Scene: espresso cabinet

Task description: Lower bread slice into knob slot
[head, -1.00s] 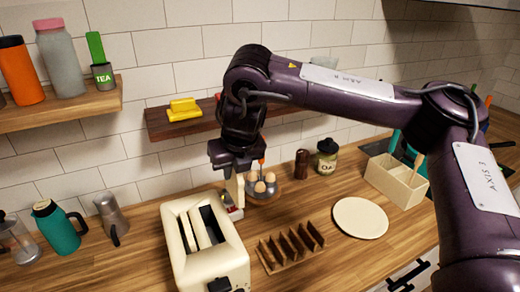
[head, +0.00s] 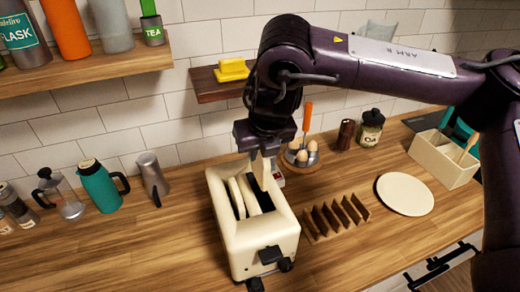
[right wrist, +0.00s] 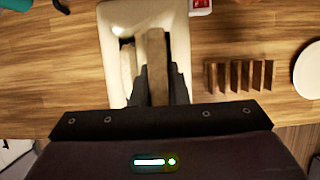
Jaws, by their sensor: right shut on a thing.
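The cream toaster (head: 284,232) stands on the counter with its two long slots facing up; it also shows in the right wrist view (right wrist: 117,17). A pale bread slice (head: 236,196) sits in the left slot. My right gripper (head: 262,160) is over the far part of the right slot, pointing down. It is shut on another bread slice (right wrist: 157,50), held on edge and roughly in line with the slot. I cannot tell whether its lower edge is inside the slot. The dark fingers hide part of it. My left gripper is not in view.
A brown toast rack (head: 335,217) and a white plate (head: 405,194) lie to the right. An egg holder (head: 302,160) stands behind the toaster. A teal jug (head: 99,187) and metal pot (head: 152,178) stand left. A wall shelf (head: 212,86) hangs behind the arm.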

